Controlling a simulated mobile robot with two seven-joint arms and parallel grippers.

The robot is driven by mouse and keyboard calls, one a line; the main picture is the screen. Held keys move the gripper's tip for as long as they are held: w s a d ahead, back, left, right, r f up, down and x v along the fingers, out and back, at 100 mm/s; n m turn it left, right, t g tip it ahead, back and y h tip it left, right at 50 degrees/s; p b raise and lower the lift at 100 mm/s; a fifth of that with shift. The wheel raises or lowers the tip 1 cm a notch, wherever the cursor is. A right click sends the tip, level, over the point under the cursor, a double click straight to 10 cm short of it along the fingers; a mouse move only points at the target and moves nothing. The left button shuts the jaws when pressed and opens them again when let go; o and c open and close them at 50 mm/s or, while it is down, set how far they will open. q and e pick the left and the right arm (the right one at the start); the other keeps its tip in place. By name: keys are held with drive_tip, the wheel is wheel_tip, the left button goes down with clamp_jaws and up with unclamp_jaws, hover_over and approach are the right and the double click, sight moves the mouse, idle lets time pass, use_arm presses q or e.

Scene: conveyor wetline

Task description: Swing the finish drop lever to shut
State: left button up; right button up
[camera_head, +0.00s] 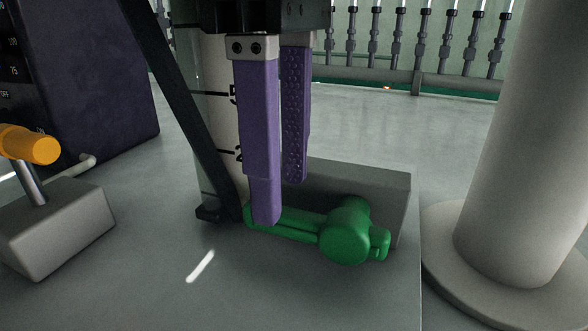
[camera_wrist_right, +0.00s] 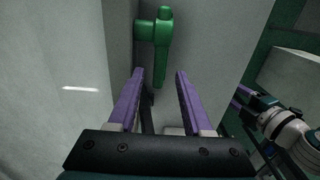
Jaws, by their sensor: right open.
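The green drop lever (camera_head: 345,236) is on a low grey block in the head view, its round hub at right and its arm lying nearly level to the left. In the right wrist view the lever (camera_wrist_right: 163,45) runs up the picture, its free end between and just beyond my fingertips. My right gripper (camera_head: 280,203) is open with its purple fingers pointing down. The near finger overlaps the lever's left end and the far finger is behind it; I cannot tell whether they touch it. My left gripper (camera_wrist_right: 242,97) shows small at the right of the right wrist view.
An orange-knobbed lever (camera_head: 30,145) on a grey block (camera_head: 55,235) is at left, before a dark control panel (camera_head: 80,75). A thick grey post (camera_head: 525,150) stands at right. A row of pipe fittings (camera_head: 420,45) lines the back. The front counter is clear.

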drive_tip(key=shift+f, duration=1.45)
drive_tip(key=shift+c, duration=0.3)
clamp_jaws()
